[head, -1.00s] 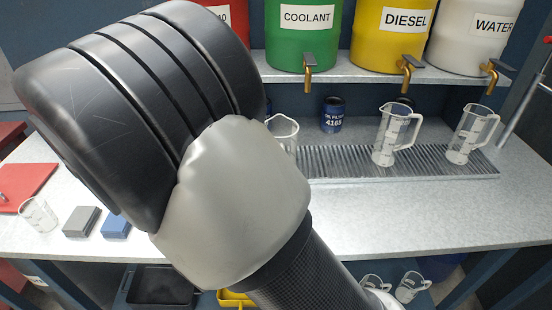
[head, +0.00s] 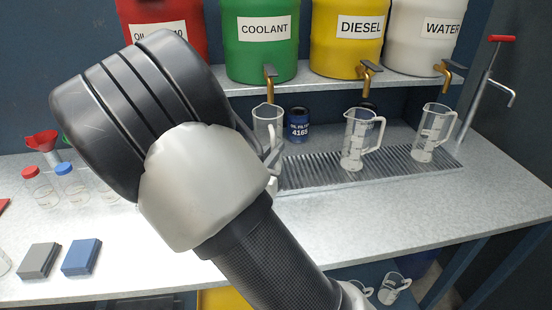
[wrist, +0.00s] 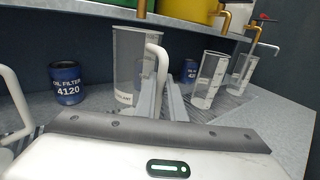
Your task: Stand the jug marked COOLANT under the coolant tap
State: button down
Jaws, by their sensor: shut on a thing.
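The clear jug marked COOLANT (wrist: 128,62) stands upright in the wrist view, its handle towards me. My gripper (wrist: 163,103) is shut on that handle. In the head view the jug (head: 267,122) shows beyond my arm, with my gripper (head: 272,162) at its lower right side. The brass coolant tap (head: 270,84), on the green COOLANT drum (head: 262,55), is just above the jug's mouth in the picture.
A ribbed drip grille (head: 335,174) runs along the bench. Two more jugs stand on it, under the diesel tap (head: 366,78) and the water tap (head: 446,75). A blue oil filter (head: 298,124) is just right of the coolant jug. The front bench at right is clear.

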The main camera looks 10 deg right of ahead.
jog(key=shift+w+d, duration=0.3)
jog(key=shift+w, duration=0.15)
jog(key=shift+w+d+f+b, duration=0.2)
jog(key=shift+f+b, duration=0.1)
jog(key=shift+f, duration=0.55)
jog(key=shift+w+d+f+b, duration=0.15)
jog(key=shift+f+b, duration=0.1)
jog(key=shift+f, duration=0.6)
jog(key=shift+a+f, duration=0.1)
jog(key=shift+f, duration=0.15)
jog(key=c, duration=1.8)
grip_release()
jog(key=shift+c, duration=0.2)
